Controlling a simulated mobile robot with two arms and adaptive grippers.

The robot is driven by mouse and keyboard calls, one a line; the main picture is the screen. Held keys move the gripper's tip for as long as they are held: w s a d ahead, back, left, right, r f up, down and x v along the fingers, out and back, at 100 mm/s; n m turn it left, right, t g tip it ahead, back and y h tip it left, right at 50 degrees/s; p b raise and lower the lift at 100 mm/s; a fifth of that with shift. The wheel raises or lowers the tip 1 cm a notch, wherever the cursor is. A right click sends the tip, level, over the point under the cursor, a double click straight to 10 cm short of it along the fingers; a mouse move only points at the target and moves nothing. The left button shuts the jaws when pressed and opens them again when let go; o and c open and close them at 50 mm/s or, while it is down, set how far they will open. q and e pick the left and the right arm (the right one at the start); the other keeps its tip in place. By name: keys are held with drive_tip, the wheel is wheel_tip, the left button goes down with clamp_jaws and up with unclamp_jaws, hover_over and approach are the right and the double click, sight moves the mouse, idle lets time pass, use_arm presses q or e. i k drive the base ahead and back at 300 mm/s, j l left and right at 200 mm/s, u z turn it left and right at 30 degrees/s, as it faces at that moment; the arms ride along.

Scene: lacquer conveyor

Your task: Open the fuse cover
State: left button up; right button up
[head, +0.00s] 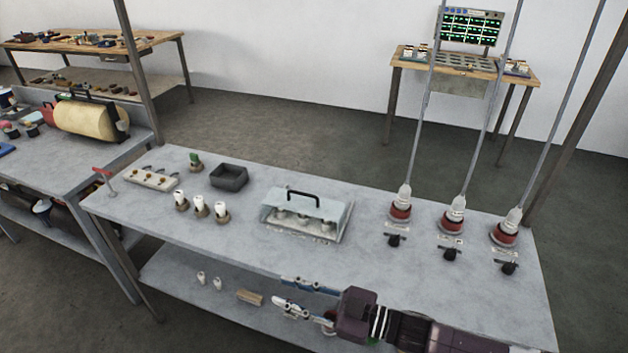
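The fuse cover (334,212) is a pale, see-through box lid with a black handle (303,195) on top. It sits over a light base (290,234) in the middle of the grey table, and rounded parts show dimly through its front. My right gripper (281,291) reaches in from the lower right, in front of the table's near edge and well apart from the cover. Its two fingers are spread, with nothing between them. My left gripper is not in view.
White fuses in brown holders (200,206) and a dark open bin (229,177) stand left of the cover. Red-and-white insulators with tall rods (453,213) stand to its right. The grey table (360,262) is bare just in front of the cover. A lower shelf (185,282) holds small parts.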

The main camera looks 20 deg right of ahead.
sight(272, 201)
drive_tip(key=i+l, duration=0.8)
drive_tip(key=l, duration=0.1)
